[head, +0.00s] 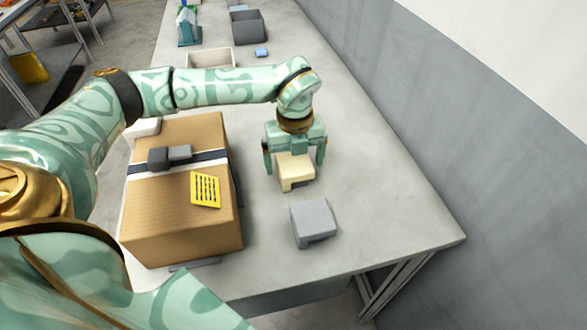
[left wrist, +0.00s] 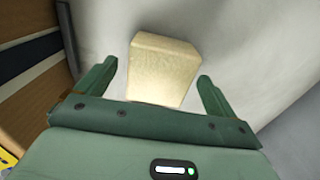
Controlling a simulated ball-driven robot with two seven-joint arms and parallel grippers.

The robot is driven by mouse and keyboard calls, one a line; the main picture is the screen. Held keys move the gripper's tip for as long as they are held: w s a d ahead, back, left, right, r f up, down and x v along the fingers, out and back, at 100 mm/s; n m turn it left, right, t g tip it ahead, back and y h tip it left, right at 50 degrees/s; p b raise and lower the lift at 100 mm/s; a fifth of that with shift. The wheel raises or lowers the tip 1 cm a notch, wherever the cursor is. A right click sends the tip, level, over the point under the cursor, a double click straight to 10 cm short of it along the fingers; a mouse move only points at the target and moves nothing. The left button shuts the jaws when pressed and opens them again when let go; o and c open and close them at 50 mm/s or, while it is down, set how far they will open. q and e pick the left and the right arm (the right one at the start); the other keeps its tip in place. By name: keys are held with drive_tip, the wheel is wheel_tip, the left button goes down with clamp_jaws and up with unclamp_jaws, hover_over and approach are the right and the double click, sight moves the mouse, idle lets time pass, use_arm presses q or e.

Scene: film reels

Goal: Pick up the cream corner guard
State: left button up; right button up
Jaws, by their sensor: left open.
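The cream corner guard (head: 297,172) sits on the grey table in the head view, just right of the cardboard box. My left gripper (head: 294,168) is over it, pointing down, with its fingers open on either side. In the left wrist view the cream corner guard (left wrist: 163,68) lies between and ahead of the two open fingertips (left wrist: 156,72), with gaps on both sides. Part of its near end is hidden behind the gripper body there. My right gripper is in neither view.
A cardboard box (head: 175,225) with a strap and yellow label stands close left of the gripper. A grey corner guard (head: 314,222) lies nearer the table's front edge. Grey bins (head: 248,28) stand farther back. The table (head: 390,200) is clear on the right, up to a wall.

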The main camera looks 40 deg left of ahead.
use_arm(q)
wheel_tip(320, 180, down, 3)
drive_tip(key=shift+r, duration=0.25)
drive_tip(key=c, duration=1.1)
